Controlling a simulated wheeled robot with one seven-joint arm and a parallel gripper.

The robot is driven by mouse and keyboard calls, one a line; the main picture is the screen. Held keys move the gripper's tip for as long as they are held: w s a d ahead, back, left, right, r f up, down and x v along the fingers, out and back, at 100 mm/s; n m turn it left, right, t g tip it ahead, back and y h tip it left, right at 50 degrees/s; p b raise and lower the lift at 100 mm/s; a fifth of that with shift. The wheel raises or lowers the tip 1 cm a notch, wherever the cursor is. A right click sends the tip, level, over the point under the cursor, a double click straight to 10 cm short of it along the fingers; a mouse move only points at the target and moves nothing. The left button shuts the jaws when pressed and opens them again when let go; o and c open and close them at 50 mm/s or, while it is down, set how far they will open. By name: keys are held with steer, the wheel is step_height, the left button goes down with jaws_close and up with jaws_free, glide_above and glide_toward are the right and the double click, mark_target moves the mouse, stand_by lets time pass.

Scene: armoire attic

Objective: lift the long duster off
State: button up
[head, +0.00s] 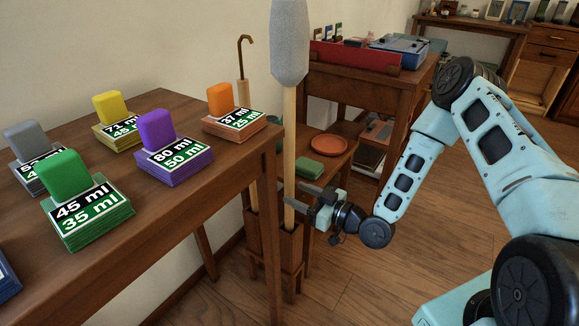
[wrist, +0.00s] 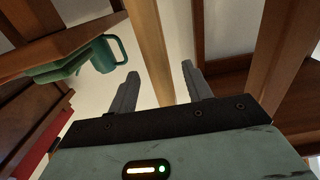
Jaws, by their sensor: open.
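The long duster has a grey fluffy head (head: 290,42) and a pale wooden handle (head: 289,130). It stands upright with its lower end in a wooden stand (head: 289,245) beside the table. My gripper (head: 292,194) is open, level with the lower handle just above the stand. In the wrist view, the handle (wrist: 148,40) runs between the two open fingers (wrist: 158,78). A gap shows on both sides of it, and I cannot tell whether either finger touches it. The handle's bottom end is hidden in the stand.
A hooked cane (head: 243,62) stands behind the duster, to its left. The table (head: 215,160) with several card stacks and coloured blocks is close on the left. A shelf unit (head: 345,88) stands behind, with an orange plate (head: 329,145).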

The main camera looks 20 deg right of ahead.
steer(key=shift+r+b+x, duration=0.15)
steer(key=shift+b+x, duration=0.2)
steer(key=shift+x, duration=1.05)
steer(key=shift+r+b+x, duration=0.2)
steer(key=shift+b+x, duration=0.1)
steer(key=shift+x, duration=1.1)
steer(key=shift+w+d, duration=0.15)
jaws_close()
